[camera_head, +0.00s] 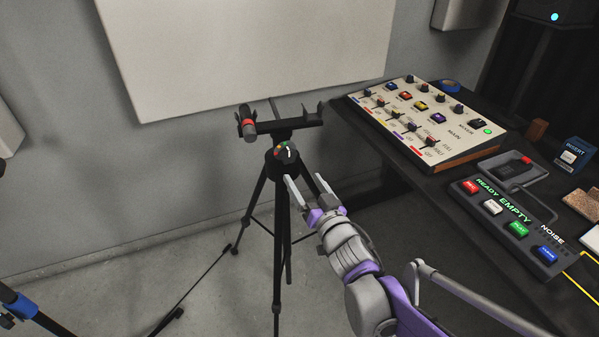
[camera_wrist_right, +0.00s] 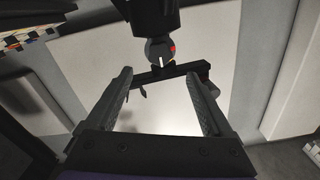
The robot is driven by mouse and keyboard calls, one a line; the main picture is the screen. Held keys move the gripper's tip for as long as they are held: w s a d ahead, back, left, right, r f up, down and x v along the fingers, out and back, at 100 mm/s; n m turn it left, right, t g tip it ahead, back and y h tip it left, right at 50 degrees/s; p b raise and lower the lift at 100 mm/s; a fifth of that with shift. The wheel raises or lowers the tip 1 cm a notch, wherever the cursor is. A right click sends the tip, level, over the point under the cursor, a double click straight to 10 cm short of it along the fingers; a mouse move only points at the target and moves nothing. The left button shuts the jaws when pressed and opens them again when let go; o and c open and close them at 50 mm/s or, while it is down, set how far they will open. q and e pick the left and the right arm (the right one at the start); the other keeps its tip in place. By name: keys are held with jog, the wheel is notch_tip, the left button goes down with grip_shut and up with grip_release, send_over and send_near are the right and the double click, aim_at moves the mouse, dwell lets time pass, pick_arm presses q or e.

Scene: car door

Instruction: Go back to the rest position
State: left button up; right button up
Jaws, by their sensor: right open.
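My right gripper (camera_head: 307,187) is open and empty, with its two fingers spread, just right of and in front of a black tripod (camera_head: 278,225). In the right wrist view the open fingers (camera_wrist_right: 163,95) frame the tripod head and its crossbar (camera_wrist_right: 170,75), with nothing between the fingertips. The tripod carries a round knob with coloured marks (camera_head: 286,151) and a crossbar on top (camera_head: 290,124). A dark cylinder with a red band (camera_head: 248,124) sits at the bar's left end. My left gripper is not in view.
At right a dark desk (camera_head: 440,180) holds a mixing console (camera_head: 425,120) with coloured knobs and sliders, and a panel with several coloured buttons (camera_head: 508,215). A blue-clamped stand (camera_head: 25,308) is at lower left.

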jog(key=shift+s, duration=0.15)
dwell(0.3)
jog(key=s+d+f+m+g+h, duration=0.2)
jog(key=s+d+f+g+h, duration=0.35)
jog(key=s+d+f, duration=0.5)
jog(key=s+d+f+n+g+p, duration=0.1)
jog(key=s+f+g, duration=0.3)
jog(key=s, duration=0.7)
jog(key=s+f+n+g, duration=0.1)
jog(key=s+f+g, duration=0.2)
jog(key=s, duration=0.8)
pick_arm(q)
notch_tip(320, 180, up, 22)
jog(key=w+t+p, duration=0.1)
jog(key=p, duration=1.7)
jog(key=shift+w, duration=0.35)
pick_arm(e)
notch_tip(320, 180, up, 21)
jog(key=w, duration=0.2)
jog(key=shift+f+t, duration=0.15)
jog(key=shift+t, duration=0.2)
